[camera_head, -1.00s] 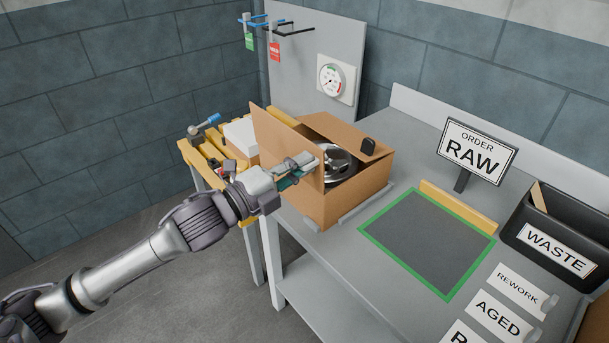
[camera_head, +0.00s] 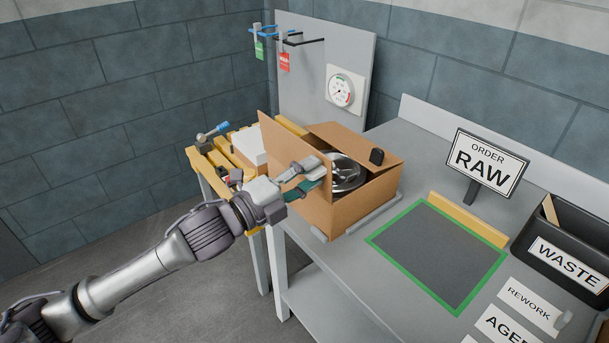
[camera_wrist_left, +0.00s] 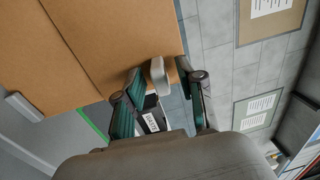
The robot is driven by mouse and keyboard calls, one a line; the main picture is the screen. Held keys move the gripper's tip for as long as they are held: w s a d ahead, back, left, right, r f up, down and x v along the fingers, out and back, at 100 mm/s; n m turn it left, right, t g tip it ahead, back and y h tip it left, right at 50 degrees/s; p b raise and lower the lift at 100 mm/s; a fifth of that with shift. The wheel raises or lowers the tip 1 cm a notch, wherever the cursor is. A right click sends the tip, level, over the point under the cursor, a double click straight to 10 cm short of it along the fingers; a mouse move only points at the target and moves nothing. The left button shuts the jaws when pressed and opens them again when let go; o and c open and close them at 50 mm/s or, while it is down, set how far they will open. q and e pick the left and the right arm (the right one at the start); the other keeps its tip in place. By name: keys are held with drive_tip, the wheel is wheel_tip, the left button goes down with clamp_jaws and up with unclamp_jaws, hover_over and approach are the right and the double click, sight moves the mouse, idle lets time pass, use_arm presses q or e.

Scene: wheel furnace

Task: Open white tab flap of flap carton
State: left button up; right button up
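The flap carton (camera_head: 362,205) is a brown box on the grey bench. Its near-left flap (camera_head: 285,150) stands up, and the flap's white tab (camera_wrist_left: 159,76) shows at the flap's edge in the left wrist view. My left gripper (camera_head: 313,174) is on the outer side of this flap. In the left wrist view my left gripper (camera_wrist_left: 160,70) has its teal fingers apart, one on each side of the white tab, with gaps visible. Another flap with a black tab (camera_head: 377,156) leans over the far side. A metal wheel (camera_head: 346,173) sits inside. My right gripper is out of view.
A green-framed dark mat (camera_head: 437,258) and a yellow bar (camera_head: 468,219) lie right of the carton. An ORDER RAW sign (camera_head: 483,163) and a black WASTE bin (camera_head: 570,250) stand further right. A yellow rack (camera_head: 205,160) is behind the arm. A gauge panel (camera_head: 325,60) rises behind.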

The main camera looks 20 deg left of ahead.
use_arm(q)
drive_tip(key=v, duration=1.2)
idle(0.5)
